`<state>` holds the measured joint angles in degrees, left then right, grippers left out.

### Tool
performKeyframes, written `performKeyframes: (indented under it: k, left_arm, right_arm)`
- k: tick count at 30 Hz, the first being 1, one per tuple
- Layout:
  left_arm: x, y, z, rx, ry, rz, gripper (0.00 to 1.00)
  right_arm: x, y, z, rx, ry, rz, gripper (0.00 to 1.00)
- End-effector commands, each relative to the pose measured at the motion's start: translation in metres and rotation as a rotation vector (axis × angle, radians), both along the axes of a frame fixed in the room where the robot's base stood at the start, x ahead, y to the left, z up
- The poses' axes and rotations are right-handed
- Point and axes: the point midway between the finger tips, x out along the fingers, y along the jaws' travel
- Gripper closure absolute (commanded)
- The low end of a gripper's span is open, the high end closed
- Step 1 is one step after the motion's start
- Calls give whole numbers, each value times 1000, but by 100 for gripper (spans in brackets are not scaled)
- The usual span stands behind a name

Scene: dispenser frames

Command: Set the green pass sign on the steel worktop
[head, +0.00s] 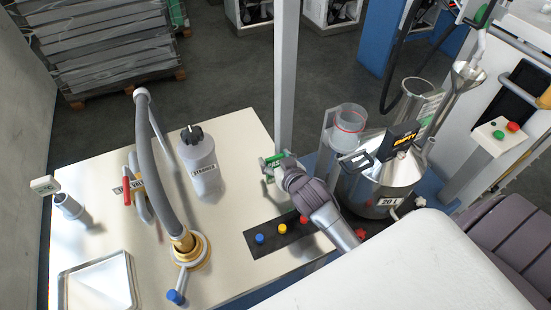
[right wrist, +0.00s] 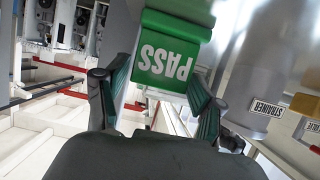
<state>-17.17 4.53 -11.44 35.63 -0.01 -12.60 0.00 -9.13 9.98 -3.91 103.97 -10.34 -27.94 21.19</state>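The green sign with white "PASS" lettering (right wrist: 168,62) shows upside down in the right wrist view, just beyond my right gripper's fingers. My right gripper (right wrist: 160,97) has its two fingers wide apart, with a gap at the left finger; the sign's lower right corner is close to the right finger. In the head view the right gripper (head: 272,166) is over the right part of the pale worktop (head: 235,145), with a little green showing at it. Whether the sign touches the worktop is hidden. My left gripper is not in view.
A hose on a brass base (head: 186,245) and a button panel (head: 268,240) are near. A grey post (head: 286,70) rises behind.

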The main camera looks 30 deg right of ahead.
Motion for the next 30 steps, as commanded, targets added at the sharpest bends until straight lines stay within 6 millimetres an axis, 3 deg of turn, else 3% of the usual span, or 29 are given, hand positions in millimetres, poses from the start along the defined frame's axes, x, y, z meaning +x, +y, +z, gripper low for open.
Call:
performKeyframes:
  k: [14, 30]
  left_arm:
    - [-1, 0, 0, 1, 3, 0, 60]
    - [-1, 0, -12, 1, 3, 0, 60]
  right_arm:
    - [-5, 0, 4, 0, 1, 0, 18]
    - [-99, 6, 41, 0, 2, 0, 18]
